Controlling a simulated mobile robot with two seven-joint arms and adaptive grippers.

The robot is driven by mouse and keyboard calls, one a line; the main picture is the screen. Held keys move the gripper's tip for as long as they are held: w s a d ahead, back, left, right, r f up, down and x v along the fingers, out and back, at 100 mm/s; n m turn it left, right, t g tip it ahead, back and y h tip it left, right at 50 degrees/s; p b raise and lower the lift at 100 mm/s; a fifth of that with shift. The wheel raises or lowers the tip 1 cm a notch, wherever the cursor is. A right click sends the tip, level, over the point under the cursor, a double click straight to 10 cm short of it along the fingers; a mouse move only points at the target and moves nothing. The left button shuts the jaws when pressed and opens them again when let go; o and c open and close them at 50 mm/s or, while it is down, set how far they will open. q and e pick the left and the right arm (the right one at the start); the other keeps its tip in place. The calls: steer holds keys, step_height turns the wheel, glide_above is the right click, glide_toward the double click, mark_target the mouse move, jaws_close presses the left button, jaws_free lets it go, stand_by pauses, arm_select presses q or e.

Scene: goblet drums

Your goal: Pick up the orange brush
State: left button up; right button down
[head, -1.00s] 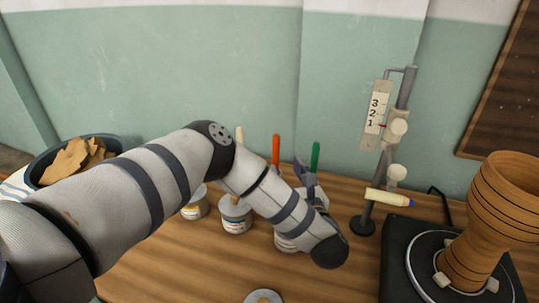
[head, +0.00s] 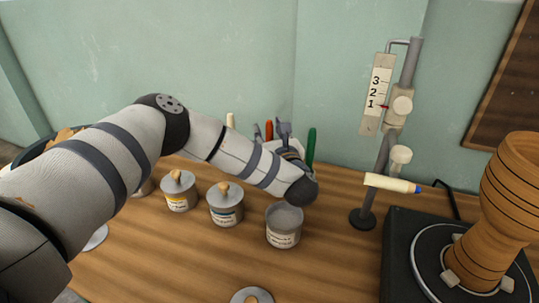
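The orange brush (head: 269,129) stands upright at the back of the table, near the wall. Only the top of its handle shows; the rest is hidden behind my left arm. My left gripper (head: 271,130) is at the handle, fingers pointing up and away in the head view. The fingers look apart, one on each side of the orange handle. I cannot tell whether they touch it. My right gripper is not in view.
A green handle (head: 311,146) stands just right of the gripper and a cream handle (head: 230,120) to the left. Several cans, including an open one (head: 283,232), stand in front. A gauge stand (head: 366,205) and a goblet drum (head: 495,215) on a turntable are at right.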

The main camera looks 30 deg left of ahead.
arm_select(q)
jaws_close()
step_height(320, 180, up, 10)
steer(key=shift+p, duration=0.45)
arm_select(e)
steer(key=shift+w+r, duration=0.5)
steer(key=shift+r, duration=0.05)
